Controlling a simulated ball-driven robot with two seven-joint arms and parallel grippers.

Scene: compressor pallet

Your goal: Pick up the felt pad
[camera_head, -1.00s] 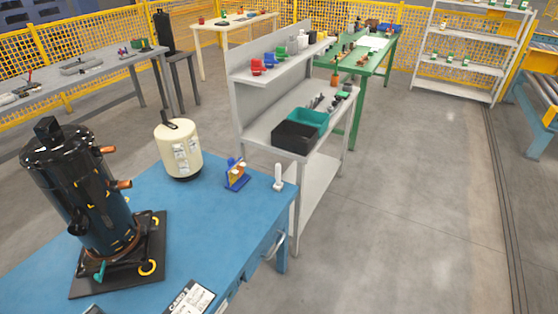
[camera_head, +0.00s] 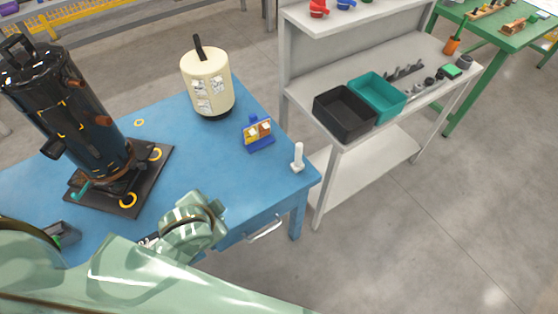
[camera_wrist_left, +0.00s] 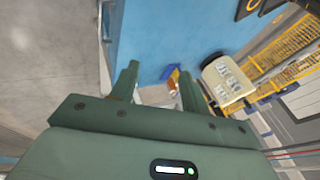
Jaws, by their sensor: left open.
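I cannot make out a felt pad for certain in either view. The blue table (camera_head: 262,188) holds a cream tank (camera_head: 208,82), a small blue holder (camera_head: 257,133) with brown and yellow parts, and a white upright piece (camera_head: 297,157) near the corner. In the left wrist view, my left gripper (camera_wrist_left: 157,72) is open, its two fingers apart, with nothing clearly held. The blue holder (camera_wrist_left: 171,72) shows beyond the fingers, the cream tank (camera_wrist_left: 228,84) to their right. In the head view my green arm covers the table's near part. My right gripper is not in view.
A black compressor (camera_head: 75,110) stands on a dark base plate (camera_head: 112,196) at the left. A printed card (camera_head: 149,240) is mostly hidden behind my arm. A grey bench (camera_head: 372,160) with black (camera_head: 345,112) and teal (camera_head: 378,96) bins stands to the right. Floor at the right is clear.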

